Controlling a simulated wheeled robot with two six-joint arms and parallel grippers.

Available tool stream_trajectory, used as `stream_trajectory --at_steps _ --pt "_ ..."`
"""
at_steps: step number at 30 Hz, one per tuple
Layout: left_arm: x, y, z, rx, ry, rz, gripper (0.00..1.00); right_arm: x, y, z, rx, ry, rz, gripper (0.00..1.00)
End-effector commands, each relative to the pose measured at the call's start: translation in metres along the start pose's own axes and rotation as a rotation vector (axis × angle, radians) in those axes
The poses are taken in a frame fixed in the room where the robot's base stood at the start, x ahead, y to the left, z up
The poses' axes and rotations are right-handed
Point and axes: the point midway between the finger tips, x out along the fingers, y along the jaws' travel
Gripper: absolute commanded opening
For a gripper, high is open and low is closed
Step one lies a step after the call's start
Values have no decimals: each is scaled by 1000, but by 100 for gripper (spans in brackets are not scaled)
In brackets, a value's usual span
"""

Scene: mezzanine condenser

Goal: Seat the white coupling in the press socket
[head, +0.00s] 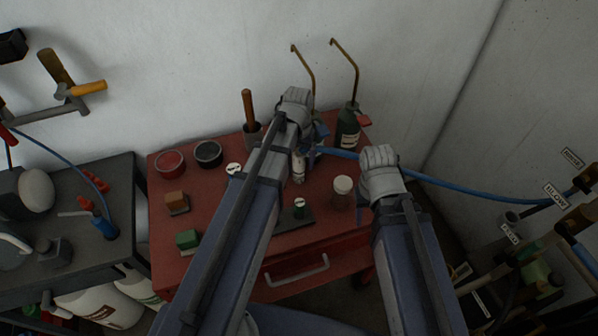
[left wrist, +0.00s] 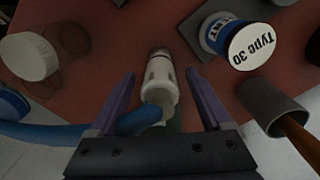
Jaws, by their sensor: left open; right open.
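The white coupling (left wrist: 161,82) lies between the spread fingers of my left gripper (left wrist: 160,98) in the left wrist view. A blue hose (left wrist: 125,124) meets its near end. In the head view the coupling (head: 299,168) shows beside my left wrist, above the red cart top. My left gripper (head: 298,112) is open; its fingers are mostly hidden there. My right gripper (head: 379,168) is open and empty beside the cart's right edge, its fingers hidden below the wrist. At the right a grey socket (head: 511,217) stands near a white tag (head: 510,232); its lettering is hard to read.
The blue hose crosses to the wall fittings at right.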

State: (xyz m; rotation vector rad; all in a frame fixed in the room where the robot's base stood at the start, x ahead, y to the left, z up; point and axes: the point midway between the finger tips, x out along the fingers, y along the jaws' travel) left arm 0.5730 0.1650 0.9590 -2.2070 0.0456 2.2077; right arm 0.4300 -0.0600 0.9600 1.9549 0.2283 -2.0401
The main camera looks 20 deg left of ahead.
Motion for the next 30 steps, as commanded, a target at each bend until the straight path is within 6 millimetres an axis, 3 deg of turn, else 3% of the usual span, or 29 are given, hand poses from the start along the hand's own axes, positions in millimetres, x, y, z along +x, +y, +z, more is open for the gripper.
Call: stream_trajectory --at_steps 1,4,13,30 --pt "14 0 0 0 0 0 82 14 -1 -1 0 0 0 50" --pt "22 0 0 0 1 0 82 22 -2 -1 0 0 0 50" --pt "22 0 0 0 1 0 82 22 -2 -1 0 0 0 50" --pt "22 0 0 0 1 0 18 22 -2 -1 0 0 0 50"
